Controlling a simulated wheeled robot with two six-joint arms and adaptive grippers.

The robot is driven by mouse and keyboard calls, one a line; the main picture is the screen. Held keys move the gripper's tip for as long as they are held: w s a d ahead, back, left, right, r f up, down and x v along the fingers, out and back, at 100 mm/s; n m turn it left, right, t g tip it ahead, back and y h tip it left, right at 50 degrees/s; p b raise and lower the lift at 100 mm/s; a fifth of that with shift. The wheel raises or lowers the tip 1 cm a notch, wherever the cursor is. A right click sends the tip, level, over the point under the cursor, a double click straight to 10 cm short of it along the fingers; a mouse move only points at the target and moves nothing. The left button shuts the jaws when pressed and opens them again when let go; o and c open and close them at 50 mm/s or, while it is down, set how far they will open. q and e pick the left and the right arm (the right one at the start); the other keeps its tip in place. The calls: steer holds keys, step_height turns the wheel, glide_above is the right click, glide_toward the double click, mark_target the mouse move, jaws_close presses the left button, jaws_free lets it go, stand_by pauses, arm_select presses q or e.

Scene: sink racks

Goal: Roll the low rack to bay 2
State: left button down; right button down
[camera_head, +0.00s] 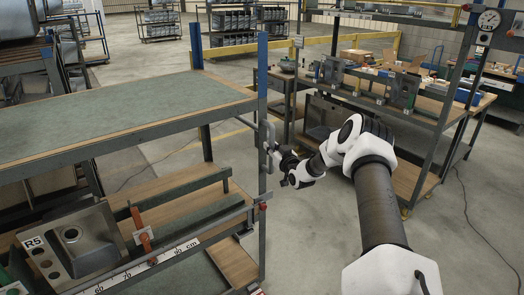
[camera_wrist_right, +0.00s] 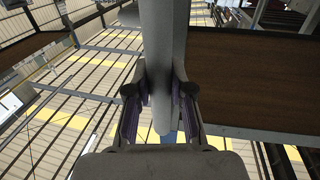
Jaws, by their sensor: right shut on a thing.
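The rack (camera_head: 130,92) fills the left of the head view, with a green top shelf edged in wood, lower wooden shelves and blue-topped grey posts. A grey upright handle (camera_head: 270,130) is fixed to its near right post. My right gripper (camera_head: 273,149) reaches from the right and is shut on this handle. In the right wrist view the fingers of the right gripper (camera_wrist_right: 161,88) press on both sides of the grey handle bar (camera_wrist_right: 163,40). My left gripper is not in view. No bay number is readable.
A steel sink (camera_head: 75,235) marked R5 sits on the rack's lower level behind a ruler rail (camera_head: 160,258). A cluttered workbench (camera_head: 430,98) stands at the right. Other racks (camera_head: 232,22) stand at the back. Bare floor (camera_head: 455,235) is open at the right.

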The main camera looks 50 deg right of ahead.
steer(key=d, duration=0.3)
steer(key=shift+s+d, duration=0.15)
steer(key=shift+s, duration=0.25)
steer(key=shift+r, duration=0.1)
steer(key=c, duration=1.3)
jaws_free()
steer(key=o, duration=0.3)
steer(key=shift+d, duration=0.1)
step_height(320, 180, up, 10)
steer(key=shift+s+d, duration=0.15)
